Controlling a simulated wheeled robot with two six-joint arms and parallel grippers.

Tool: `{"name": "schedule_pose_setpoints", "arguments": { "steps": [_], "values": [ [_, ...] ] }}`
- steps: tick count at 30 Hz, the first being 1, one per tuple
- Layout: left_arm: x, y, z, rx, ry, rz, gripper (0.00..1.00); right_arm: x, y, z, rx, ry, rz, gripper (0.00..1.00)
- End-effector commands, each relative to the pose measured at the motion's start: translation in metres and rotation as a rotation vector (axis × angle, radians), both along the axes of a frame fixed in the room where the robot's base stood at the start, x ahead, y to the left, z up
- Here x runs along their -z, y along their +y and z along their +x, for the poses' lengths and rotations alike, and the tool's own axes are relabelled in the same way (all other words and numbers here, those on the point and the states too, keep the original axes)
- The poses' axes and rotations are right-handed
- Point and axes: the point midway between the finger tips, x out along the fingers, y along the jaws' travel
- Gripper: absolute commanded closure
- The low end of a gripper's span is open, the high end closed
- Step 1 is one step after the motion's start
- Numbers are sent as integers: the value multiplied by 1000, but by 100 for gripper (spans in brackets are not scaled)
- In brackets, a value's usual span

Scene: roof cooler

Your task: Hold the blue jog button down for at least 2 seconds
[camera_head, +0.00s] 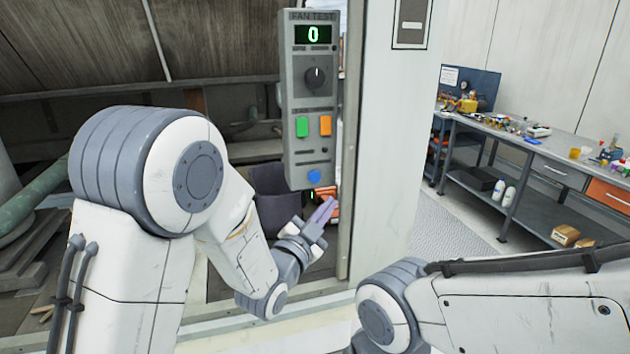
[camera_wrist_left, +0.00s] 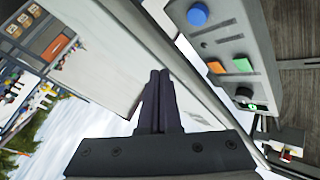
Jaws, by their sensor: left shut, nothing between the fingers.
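The blue jog button (camera_head: 314,176) is a round blue disc at the bottom of the grey fan test panel (camera_head: 297,80). The panel's green display (camera_head: 313,34) reads 0. My left gripper (camera_head: 328,205) is shut and empty, just below the panel and slightly right of the button. In the left wrist view the shut fingers (camera_wrist_left: 157,75) point up the picture, with the blue button (camera_wrist_left: 198,14) ahead and to their right. The fingertips look apart from the button. My right forearm shows at the lower right of the head view; its gripper is out of frame.
A green button (camera_head: 302,127), an orange button (camera_head: 325,125) and a black knob (camera_head: 315,76) sit above the blue button. A white wall post (camera_head: 385,150) stands right of the panel. A dark bin (camera_head: 275,200) is behind it. A workbench (camera_head: 540,145) stands at the right.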

Motion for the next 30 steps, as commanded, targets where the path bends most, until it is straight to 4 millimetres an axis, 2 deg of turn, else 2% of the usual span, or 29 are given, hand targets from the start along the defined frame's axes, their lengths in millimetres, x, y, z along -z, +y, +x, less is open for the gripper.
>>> {"name": "schedule_pose_setpoints", "arguments": {
  "steps": [11,14,24,30],
  "values": [
    [-1,1,4,0,1,-1,100,-2,0,0,0,0,0,13],
    [-2,3,12,0,1,-1,100,-6,0,0,0,0,0,13],
    [-2,19,57,-2,3,-1,100,-23,0,0,0,0,0,13],
    [1,25,76,-1,0,-2,100,-16,0,0,0,0,0,13]
  ]
}}
